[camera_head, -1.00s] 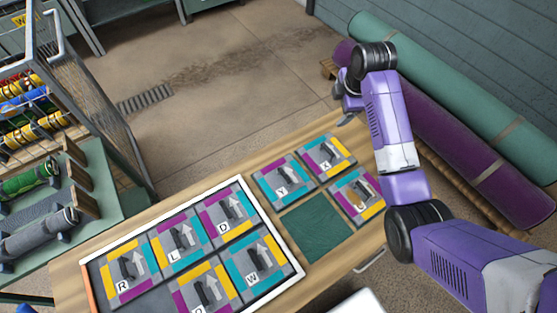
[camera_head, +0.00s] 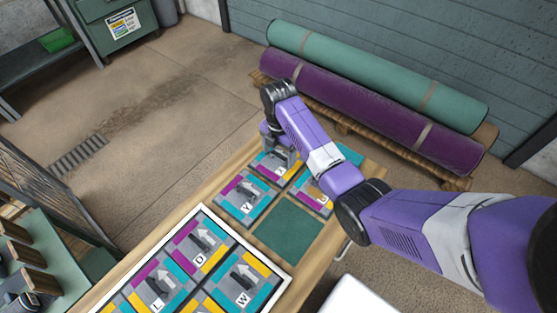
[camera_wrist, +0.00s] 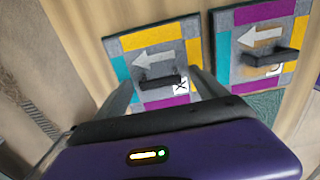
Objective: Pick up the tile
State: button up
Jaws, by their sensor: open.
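Tile X (camera_head: 268,172) lies on the wooden table, a square tile with coloured border pieces, a white arrow and a black raised handle. It also shows in the wrist view (camera_wrist: 150,42), with its handle (camera_wrist: 157,82) between the fingers. My gripper (camera_head: 281,155) is open and over this tile; it partly hides it in the head view. In the wrist view the fingers of my gripper (camera_wrist: 163,88) stand apart on either side of the handle; contact cannot be told. Tile Y (camera_head: 245,198) and another similar tile (camera_head: 313,194) lie close by.
A bare green square (camera_head: 288,232) lies beside these tiles. A white-rimmed tray (camera_head: 285,281) with several similar tiles, D and W among them, is at the bottom. Purple (camera_head: 370,108) and green (camera_head: 380,72) rolled rugs lie on a pallet behind the table.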

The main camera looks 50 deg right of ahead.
jog(key=shift+f, duration=0.4)
jog(key=shift+c, duration=0.2)
grip_shut()
jog(key=shift+r, duration=0.1)
